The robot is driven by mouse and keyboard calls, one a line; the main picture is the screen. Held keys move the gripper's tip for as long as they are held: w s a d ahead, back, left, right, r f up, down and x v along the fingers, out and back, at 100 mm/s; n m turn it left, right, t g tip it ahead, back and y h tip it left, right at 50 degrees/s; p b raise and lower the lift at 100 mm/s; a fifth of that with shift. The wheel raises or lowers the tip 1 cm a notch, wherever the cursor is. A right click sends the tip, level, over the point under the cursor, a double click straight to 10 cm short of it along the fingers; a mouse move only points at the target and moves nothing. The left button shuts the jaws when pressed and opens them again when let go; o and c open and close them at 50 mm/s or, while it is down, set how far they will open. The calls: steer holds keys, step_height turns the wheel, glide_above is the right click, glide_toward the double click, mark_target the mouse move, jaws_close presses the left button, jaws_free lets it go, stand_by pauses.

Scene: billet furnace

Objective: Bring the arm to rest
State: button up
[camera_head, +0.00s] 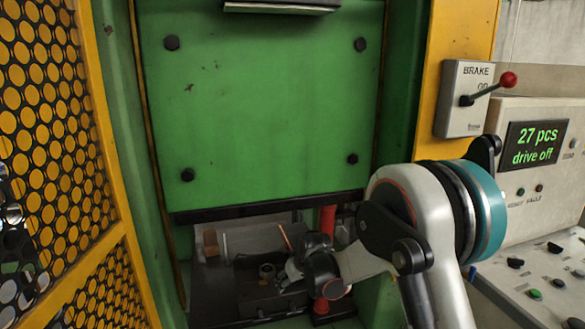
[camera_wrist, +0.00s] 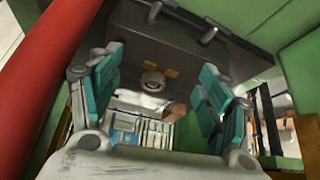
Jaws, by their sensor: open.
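My arm reaches from the right of the head view down into the opening under a green door panel (camera_head: 265,95). In the head view the end of my arm is small and dark, and my fingers are hard to make out there. In the wrist view my gripper (camera_wrist: 160,100) has its two teal-padded fingers spread wide apart. Nothing is held between them. Behind the fingers is a dark block-like surface with a small round ring (camera_wrist: 153,80) on it.
A red post (camera_head: 327,222) stands close to my wrist; red also fills the wrist view's left side. A yellow mesh guard (camera_head: 70,140) is at left. At right are a brake lever box (camera_head: 465,100), a display reading "27 pcs drive off" (camera_head: 536,145) and a button console (camera_head: 540,275).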

steer(key=s+d+r+m+t+h, duration=0.1)
steer(key=s+d+r, duration=0.5)
steer(key=s+r, duration=0.35)
steer(key=s+d+r+m, duration=0.2)
steer(key=s+d+r, duration=0.5)
steer(key=r, duration=0.4)
steer(key=s+d+m, duration=0.1)
steer(key=s+d, duration=0.2)
steer(key=s, duration=0.8)
steer(key=s+d+m+h, duration=0.1)
steer(key=s+d, duration=0.2)
steer(key=s, duration=0.8)
steer(key=shift+s+d+r+t+h, duration=0.15)
steer(key=shift+s+d+t+h, duration=0.15)
steer(key=shift+d+t, duration=0.1)
